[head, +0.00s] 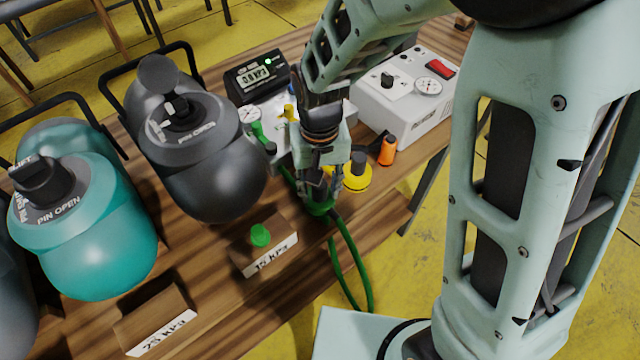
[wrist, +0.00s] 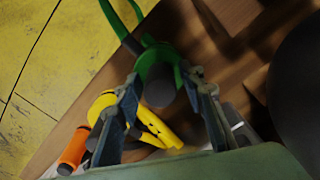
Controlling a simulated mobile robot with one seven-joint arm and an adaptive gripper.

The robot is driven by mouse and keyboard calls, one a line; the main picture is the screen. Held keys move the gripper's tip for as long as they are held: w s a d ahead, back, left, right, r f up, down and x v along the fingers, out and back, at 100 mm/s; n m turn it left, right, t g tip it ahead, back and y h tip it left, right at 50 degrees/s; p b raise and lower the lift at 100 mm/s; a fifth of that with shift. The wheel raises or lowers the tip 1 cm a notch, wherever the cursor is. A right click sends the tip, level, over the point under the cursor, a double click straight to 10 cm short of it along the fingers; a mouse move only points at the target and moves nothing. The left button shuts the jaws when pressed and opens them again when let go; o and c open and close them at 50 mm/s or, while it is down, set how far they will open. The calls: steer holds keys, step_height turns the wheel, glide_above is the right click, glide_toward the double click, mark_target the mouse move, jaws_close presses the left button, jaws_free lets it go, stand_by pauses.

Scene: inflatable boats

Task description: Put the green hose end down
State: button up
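The green hose end (head: 320,208) is between the fingertips of my gripper (head: 318,190), near the table's front edge. In the wrist view the green hose end (wrist: 157,66) has a dark round tip and sits between both fingers (wrist: 163,80), which appear to touch its sides. Its green hose (head: 355,262) hangs in a loop past the table edge. Whether its underside touches the wood is hidden.
A wooden block (head: 268,248) with a green knob stands left of my gripper. A yellow fitting (head: 357,178) and an orange one (head: 387,152) lie to the right. A white box (head: 410,100), dark gauge (head: 258,78), dark pump (head: 210,160) and teal pump (head: 90,240) surround it.

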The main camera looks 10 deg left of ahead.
step_height(320, 180, up, 12)
steer(key=shift+f+p, duration=0.2)
steer(key=shift+p, duration=0.5)
steer(key=shift+r, duration=0.35)
stand_by(0.3)
